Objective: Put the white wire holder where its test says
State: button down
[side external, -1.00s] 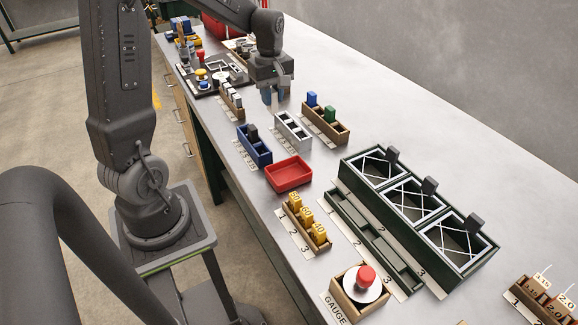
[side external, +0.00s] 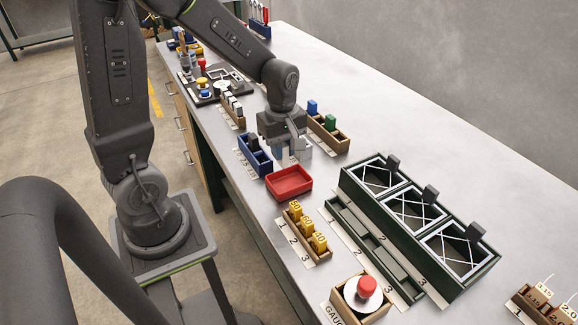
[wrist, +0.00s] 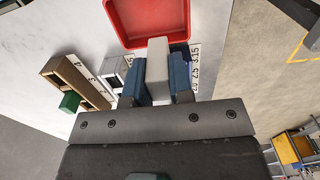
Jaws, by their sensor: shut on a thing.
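My gripper (side external: 286,152) is shut on a pale grey-white block, the white wire holder (wrist: 157,60). In the wrist view the block stands between the two blue fingers and sticks out past their tips. In the side view my gripper hangs above the bench, between the blue rack (side external: 251,148) and the grey-white rack (side external: 305,145), and mostly hides the latter. The blue rack has a dark block in it. Its floor label shows numbers, with 2.5 and 3.15 readable in the wrist view. Whether the block touches anything is hidden.
A red tray (side external: 289,184) lies just nearer the camera than my gripper. A brown rack (side external: 328,136) with blue and green blocks stands to the right. Other pieces are a brown rack with white blocks (side external: 231,108), yellow numbered pieces (side external: 307,228), a green frame box (side external: 350,180) and a gauge (side external: 362,296).

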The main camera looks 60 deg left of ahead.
jog(key=shift+w+d+f, duration=0.45)
jog(key=shift+w+d, duration=0.05)
jog(key=shift+d, duration=0.15)
jog(key=shift+f, duration=2)
jog(key=shift+f, duration=0.2)
jog(key=c, duration=1)
grip_release()
